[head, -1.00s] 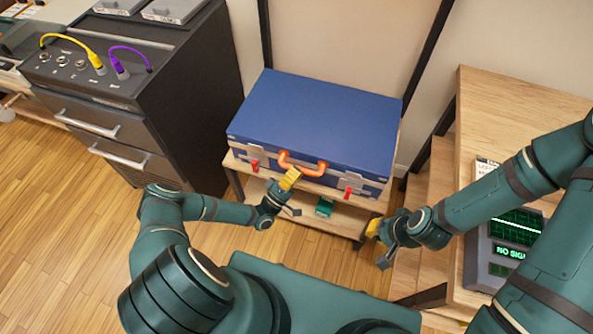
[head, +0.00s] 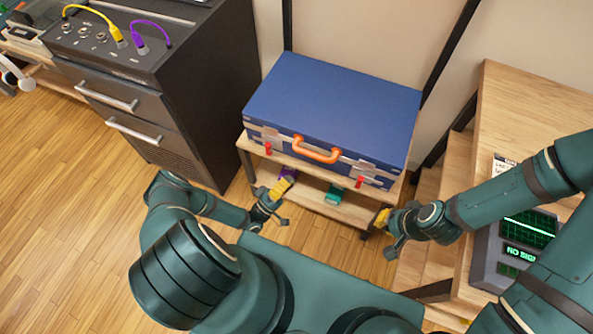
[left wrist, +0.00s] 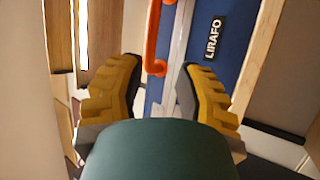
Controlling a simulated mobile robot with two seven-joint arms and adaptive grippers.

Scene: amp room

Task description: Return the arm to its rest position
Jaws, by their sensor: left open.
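My left gripper (head: 280,203) is in front of the low wooden stand, below the blue case, in the head view. Its yellow fingers are open and empty, and they also show spread apart in the left wrist view (left wrist: 158,95). My right gripper (head: 385,232) is to the right, near the stand's right end and beside the wooden steps. Its jaw opening is too small and turned to make out. Both arms are bent in front of my body.
A blue case (head: 335,107) with an orange handle (head: 317,149) lies on the stand (head: 345,211). A dark cabinet (head: 185,95) with plugged cables stands left. A grey monitor (head: 487,262) sits on the wooden desk (head: 520,105) at right. Bare floor (head: 70,230) lies at left.

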